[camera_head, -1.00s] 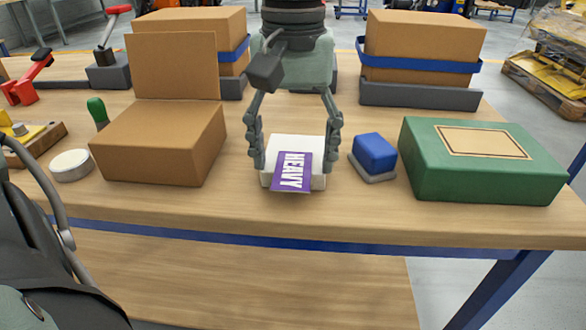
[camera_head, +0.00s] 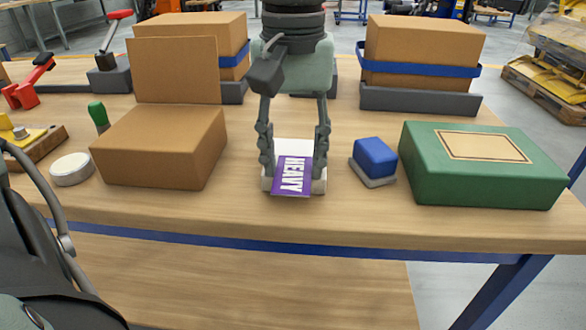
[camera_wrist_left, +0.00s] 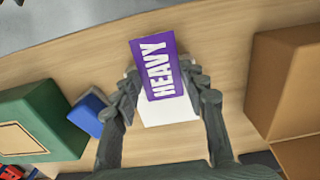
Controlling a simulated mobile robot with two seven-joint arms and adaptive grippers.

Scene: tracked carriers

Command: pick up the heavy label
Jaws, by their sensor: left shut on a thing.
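The heavy label (camera_head: 291,176) is a flat purple card with white "HEAVY" lettering. It lies on a small white block (camera_head: 294,148) near the table's front edge, its near end reaching over the block's front. My left gripper (camera_head: 293,176) points down over the block and is shut on the label, one finger at each side edge. In the left wrist view the label (camera_wrist_left: 158,68) shows between the fingertips (camera_wrist_left: 160,84), with the white block (camera_wrist_left: 170,111) under it. I cannot see a gap between label and block. My right gripper is not in view.
A blue block on a grey base (camera_head: 375,158) and a green box (camera_head: 480,165) stand to the right. An open brown carton (camera_head: 155,150) and a round white tin (camera_head: 71,168) are to the left. Strapped cartons (camera_head: 420,50) stand behind. Bare table lies in front.

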